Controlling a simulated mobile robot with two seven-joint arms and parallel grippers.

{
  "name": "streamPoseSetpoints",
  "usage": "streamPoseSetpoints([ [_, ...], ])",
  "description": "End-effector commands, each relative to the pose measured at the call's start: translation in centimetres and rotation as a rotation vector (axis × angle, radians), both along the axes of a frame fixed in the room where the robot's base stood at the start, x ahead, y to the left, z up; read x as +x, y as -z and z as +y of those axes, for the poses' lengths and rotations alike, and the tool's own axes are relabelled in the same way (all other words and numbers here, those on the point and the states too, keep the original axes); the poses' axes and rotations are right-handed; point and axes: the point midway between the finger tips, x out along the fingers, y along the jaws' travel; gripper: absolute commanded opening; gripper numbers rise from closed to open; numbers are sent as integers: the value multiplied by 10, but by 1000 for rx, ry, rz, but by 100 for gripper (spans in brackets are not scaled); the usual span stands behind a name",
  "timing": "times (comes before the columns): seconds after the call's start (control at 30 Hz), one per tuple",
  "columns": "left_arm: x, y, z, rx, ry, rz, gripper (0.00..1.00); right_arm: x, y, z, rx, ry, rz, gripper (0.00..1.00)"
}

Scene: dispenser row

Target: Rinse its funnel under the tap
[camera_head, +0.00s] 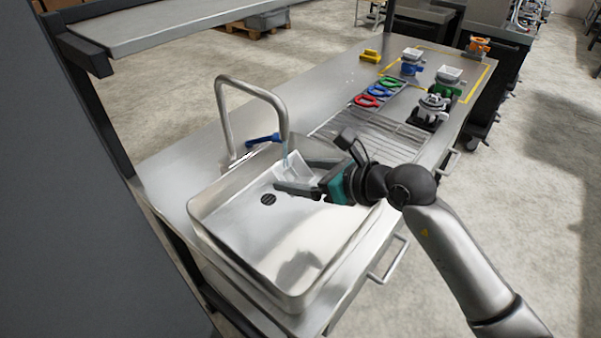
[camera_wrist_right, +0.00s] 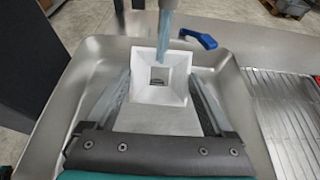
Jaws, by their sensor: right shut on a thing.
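My right gripper (camera_head: 300,188) is shut on a white square funnel (camera_head: 297,168) and holds it over the sink basin (camera_head: 245,240). In the right wrist view the funnel (camera_wrist_right: 158,82) sits between the two fingers (camera_wrist_right: 160,95), its open mouth showing a square hole. The curved metal tap (camera_head: 250,88) stands at the back of the sink. A bluish stream of water (camera_head: 285,150) comes down from the spout to the funnel; it also shows in the right wrist view (camera_wrist_right: 165,35). The blue tap lever (camera_head: 262,139) is beside the tap. My left gripper is not in view.
A wire drying rack (camera_head: 375,138) lies right of the sink. Beyond it are red, blue and green rings (camera_head: 380,91), a yellow piece (camera_head: 370,56) and several dispensers, one with green parts (camera_head: 447,82). A shelf (camera_head: 170,22) overhangs at the upper left.

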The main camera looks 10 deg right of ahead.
Motion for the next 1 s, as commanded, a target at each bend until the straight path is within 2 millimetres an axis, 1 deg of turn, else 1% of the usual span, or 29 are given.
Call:
streamPoseSetpoints([
  [0.17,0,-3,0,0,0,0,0,-9,-2,-7,-1,0,2,30],
  [0.53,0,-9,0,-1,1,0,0,-38,-8,-29,-2,0,1,30],
  [0.8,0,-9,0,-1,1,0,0,-59,-12,-46,-1,0,2,30],
  [1.0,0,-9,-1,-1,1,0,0,-70,-14,-55,-1,0,1,30],
])
